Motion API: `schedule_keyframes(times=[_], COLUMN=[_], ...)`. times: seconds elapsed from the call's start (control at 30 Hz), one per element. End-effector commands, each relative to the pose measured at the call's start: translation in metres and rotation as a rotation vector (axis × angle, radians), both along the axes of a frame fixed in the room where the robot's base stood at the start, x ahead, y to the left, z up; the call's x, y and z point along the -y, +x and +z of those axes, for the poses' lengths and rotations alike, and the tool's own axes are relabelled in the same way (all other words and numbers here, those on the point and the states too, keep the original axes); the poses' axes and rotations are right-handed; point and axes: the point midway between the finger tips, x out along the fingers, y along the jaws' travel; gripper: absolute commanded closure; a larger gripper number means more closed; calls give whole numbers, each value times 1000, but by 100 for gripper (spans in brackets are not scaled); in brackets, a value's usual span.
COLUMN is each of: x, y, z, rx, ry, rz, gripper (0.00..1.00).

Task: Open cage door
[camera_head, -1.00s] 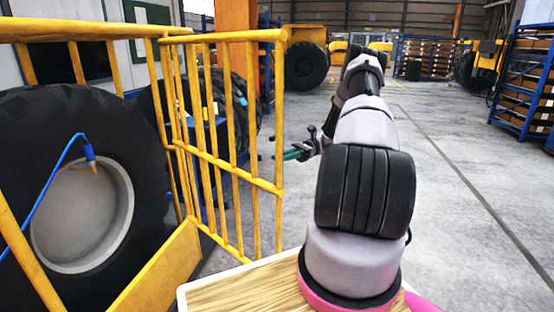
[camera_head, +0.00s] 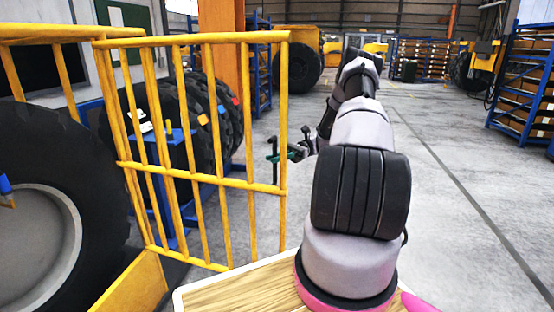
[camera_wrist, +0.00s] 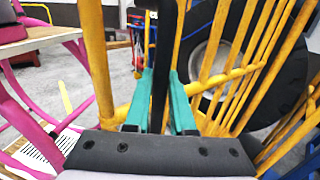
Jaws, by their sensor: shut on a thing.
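The cage door is a yellow barred panel (camera_head: 200,39) left of centre in the head view. It joins a yellow cage rail (camera_head: 50,31) at its left side and reaches right towards my arm. A black upright handle (camera_head: 276,141) shows just left of the door's right-hand post. My gripper (camera_head: 276,157), with green fingers, is at this handle. In the wrist view the green fingers of my gripper (camera_wrist: 160,88) close on the black handle (camera_wrist: 164,40) from both sides. Yellow door bars (camera_wrist: 217,50) stand close beside them. How the handle is fixed to the door is hidden.
A large black tyre with a grey rim (camera_head: 40,235) stands at the left behind the cage rail. A blue stand (camera_head: 175,160) and more tyres (camera_head: 225,105) lie behind the door. Open concrete floor (camera_head: 450,200) is to the right, with blue shelving (camera_head: 525,80) beyond.

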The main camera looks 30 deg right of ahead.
Motion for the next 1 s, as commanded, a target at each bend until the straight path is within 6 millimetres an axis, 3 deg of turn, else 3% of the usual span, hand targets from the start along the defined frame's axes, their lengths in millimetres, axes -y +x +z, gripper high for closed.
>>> schedule_keyframes(times=[0.4,0.43,0.5,0.83,1.0], x=[-3,-3,-3,1,21], y=[1,1,1,1,6], z=[0,0,0,0,0], rx=[0,0,0,1,1], ry=[3,3,3,2,2], rz=[2,2,2,0,-3], gripper=[100,66,48,48,48])
